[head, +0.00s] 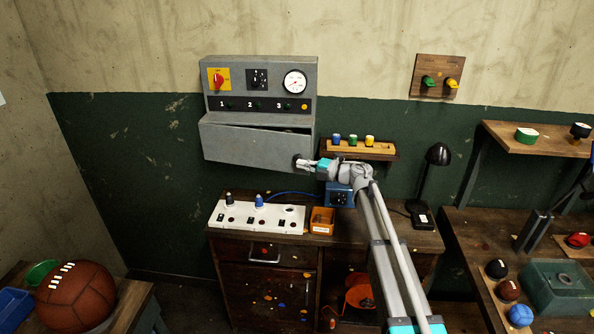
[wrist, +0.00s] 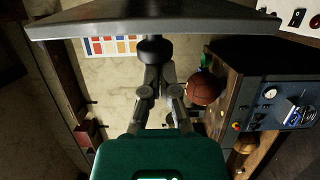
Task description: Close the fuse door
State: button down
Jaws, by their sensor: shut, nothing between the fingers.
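The fuse door (head: 245,146) is the grey flap on the lower half of the grey wall cabinet (head: 262,70). It leans outward, with a dark gap along its top edge, widest toward the right. My gripper (head: 300,162) is at the door's lower right corner, with the arm reaching in from the lower right. In the wrist view my gripper (wrist: 155,50) is shut and empty, its fingertips close below a grey panel (wrist: 150,20) that looks like the door. I cannot tell whether they touch it.
A wooden shelf (head: 378,156) with three coloured fuses is just right of the door. A black lamp (head: 437,156) stands right. The wall left of the door is clear.

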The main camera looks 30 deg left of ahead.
jog(key=w+a, duration=0.2)
jog(key=w, duration=0.5)
jog(key=shift+r, duration=0.25)
jog(key=shift+w, duration=0.1)
jog(key=shift+d+r, duration=0.1)
jog(key=s+d, duration=0.2)
jog(key=s, duration=0.3)
jog(key=w+d, duration=0.7)
jog(key=shift+f, duration=0.2)
